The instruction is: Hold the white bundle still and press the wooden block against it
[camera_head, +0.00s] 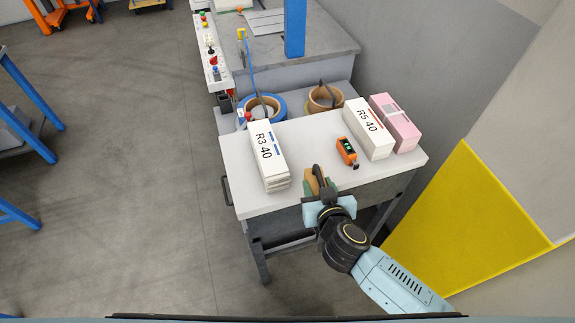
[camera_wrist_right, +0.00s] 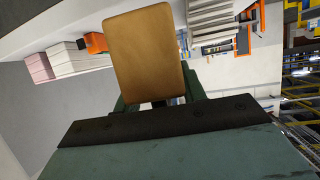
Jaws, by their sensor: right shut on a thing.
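A white bundle (camera_head: 267,153) marked "R3 40" lies at the left of the white table. Its stacked layers show in the right wrist view (camera_wrist_right: 210,18), beside the block. My right gripper (camera_head: 320,185) is at the table's front edge, to the right of the bundle's near end. It is shut on the wooden block (camera_wrist_right: 145,50), a flat brown piece that fills the upper middle of the wrist view. In the head view the block is mostly hidden by the gripper. A gap separates it from the bundle. My left gripper is not in view.
Another white bundle (camera_head: 369,128) marked "R5 40" and a pink bundle (camera_head: 395,123) stand at the right of the white table (camera_head: 312,131). An orange handheld device (camera_head: 347,152) lies between the bundles. Blue (camera_head: 279,104) and brown tape rolls (camera_head: 325,98) sit behind the table.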

